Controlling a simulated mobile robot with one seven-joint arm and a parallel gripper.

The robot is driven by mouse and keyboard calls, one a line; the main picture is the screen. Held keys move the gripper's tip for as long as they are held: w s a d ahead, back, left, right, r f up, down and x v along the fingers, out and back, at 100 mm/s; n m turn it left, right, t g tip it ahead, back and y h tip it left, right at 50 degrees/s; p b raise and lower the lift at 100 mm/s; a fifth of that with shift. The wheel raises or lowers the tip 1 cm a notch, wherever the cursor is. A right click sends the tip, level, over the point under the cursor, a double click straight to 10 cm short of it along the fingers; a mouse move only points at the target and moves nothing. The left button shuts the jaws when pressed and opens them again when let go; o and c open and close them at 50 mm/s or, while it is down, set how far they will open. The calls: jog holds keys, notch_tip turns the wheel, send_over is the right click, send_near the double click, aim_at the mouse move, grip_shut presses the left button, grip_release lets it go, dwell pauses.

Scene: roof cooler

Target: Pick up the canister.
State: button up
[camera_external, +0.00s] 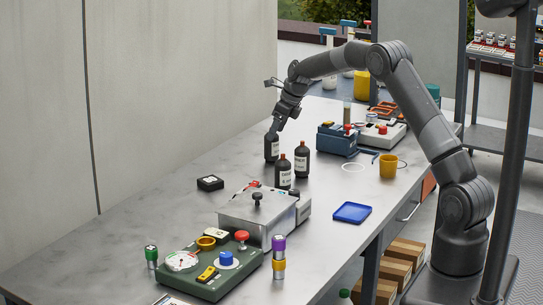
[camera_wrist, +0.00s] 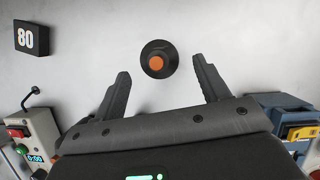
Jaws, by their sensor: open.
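A dark, bottle-shaped canister with a white label (camera_external: 272,148) stands upright on the grey table (camera_external: 150,230). My gripper (camera_external: 273,131) is just above it in the external view and hides its top. In the wrist view a dark round container with an orange cap (camera_wrist: 145,52) is seen from above, around the gap between the fingertips of my open gripper (camera_wrist: 160,70). It looks like the same canister. Nothing is held. Whether the fingers touch it cannot be told.
Two similar dark bottles with orange-red caps (camera_external: 284,178) (camera_external: 302,162) stand close by at the right. A small black box (camera_external: 210,183) marked 80 (camera_wrist: 31,38) lies left. A metal case (camera_external: 255,215) and a blue device (camera_external: 337,139) flank the bottles.

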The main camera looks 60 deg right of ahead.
aim_at(272, 145)
jog(key=x, duration=0.4)
jog(key=shift+w+f, duration=0.25)
jog(key=shift+f, duration=0.05)
jog(key=shift+c, duration=0.2)
jog(key=shift+r, duration=0.1)
jog(key=c, duration=1.2)
